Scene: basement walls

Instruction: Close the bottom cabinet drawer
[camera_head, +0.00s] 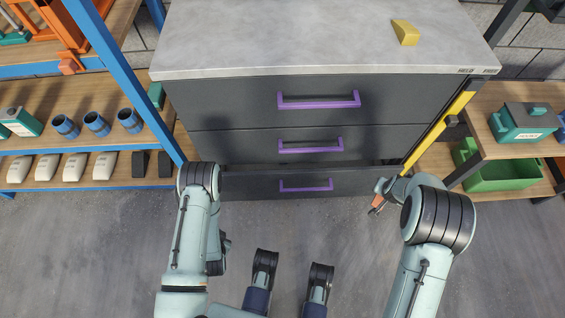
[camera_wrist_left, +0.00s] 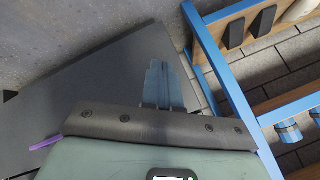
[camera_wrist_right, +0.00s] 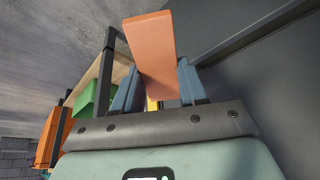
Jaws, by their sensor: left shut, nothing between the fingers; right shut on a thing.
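The dark grey cabinet (camera_head: 245,95) has three drawers with purple handles. The bottom drawer (camera_head: 245,186) stands slightly out in the head view, with a dark gap above its front. Its purple handle (camera_head: 306,187) is free. My left gripper (camera_wrist_left: 163,85) is shut and empty, close to a dark grey panel (camera_wrist_left: 95,90); in the head view my arm hides it near the drawer's left end. My right gripper (camera_head: 377,205) is shut on an orange block (camera_wrist_right: 155,55), beside the drawer's right end. The block also shows in the head view (camera_head: 376,202).
A blue-framed shelf (camera_head: 118,70) with cups and bins stands close at left. A shelf with a green bin (camera_head: 502,172) stands at right, beside a yellow post (camera_head: 437,130). A yellow wedge (camera_head: 405,32) lies on the cabinet top. Floor before the drawer is clear.

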